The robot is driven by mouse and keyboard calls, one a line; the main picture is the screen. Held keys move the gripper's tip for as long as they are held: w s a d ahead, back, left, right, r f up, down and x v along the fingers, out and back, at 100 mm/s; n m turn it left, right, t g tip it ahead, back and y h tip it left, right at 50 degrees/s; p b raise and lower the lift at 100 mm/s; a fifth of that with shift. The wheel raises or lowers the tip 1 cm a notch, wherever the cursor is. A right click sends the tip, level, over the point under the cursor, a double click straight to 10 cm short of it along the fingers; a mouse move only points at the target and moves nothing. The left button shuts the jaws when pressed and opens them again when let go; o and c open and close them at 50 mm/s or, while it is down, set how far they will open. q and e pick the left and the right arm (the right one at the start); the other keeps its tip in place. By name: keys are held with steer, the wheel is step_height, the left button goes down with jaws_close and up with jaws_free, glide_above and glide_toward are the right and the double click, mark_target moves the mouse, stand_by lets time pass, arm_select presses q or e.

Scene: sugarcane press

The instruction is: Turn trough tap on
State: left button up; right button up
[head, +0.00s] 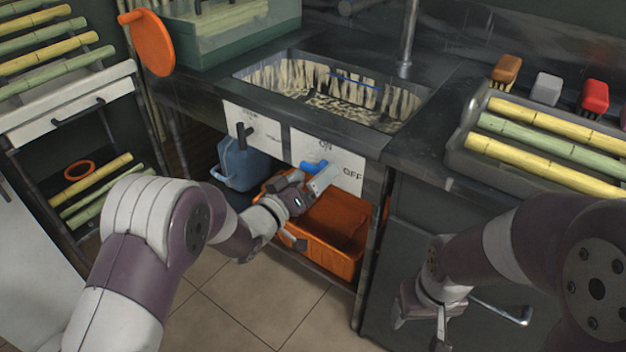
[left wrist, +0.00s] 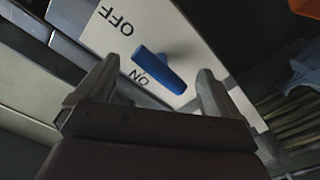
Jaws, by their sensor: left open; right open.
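The trough tap is a blue handle (head: 315,166) on a white panel (head: 345,172) marked ON and OFF, below the sink trough (head: 330,93). In the left wrist view the blue handle (left wrist: 158,70) lies slantwise, with one end near the ON mark and OFF farther off. My left gripper (head: 318,180) is at the panel in front of the handle. In the left wrist view its open fingers (left wrist: 150,88) stand on either side of the handle, with visible gaps. My right gripper (head: 425,315) is open and empty, low in front of the dark cabinet.
A second white panel with a dark tap (head: 244,134) is left of the blue one. A blue jug (head: 243,165) and an orange crate (head: 335,238) stand below. A tray of cane (head: 470,125) and brushes (head: 507,68) are on the right counter.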

arm_select(q)
steer(key=shift+w+d, duration=0.4)
steer(key=shift+w, duration=0.15)
jaws_close()
steer(key=shift+m, duration=0.4)
steer(key=m, duration=0.3)
steer(key=m+b, duration=0.1)
steer(key=m, duration=0.1)
steer(key=shift+f+m, duration=0.2)
steer(key=shift+m, duration=0.2)
steer(key=c, duration=1.8)
jaws_free()
steer(key=m+b, duration=0.1)
steer(key=m, duration=0.2)
steer(key=shift+m+b, duration=0.3)
steer(key=shift+m, duration=0.1)
steer(key=c, duration=1.8)
jaws_free()
steer(key=c, duration=1.7)
jaws_free()
steer(key=shift+r+m, duration=0.15)
steer(key=shift+m, duration=0.25)
steer(key=shift+c, duration=0.2)
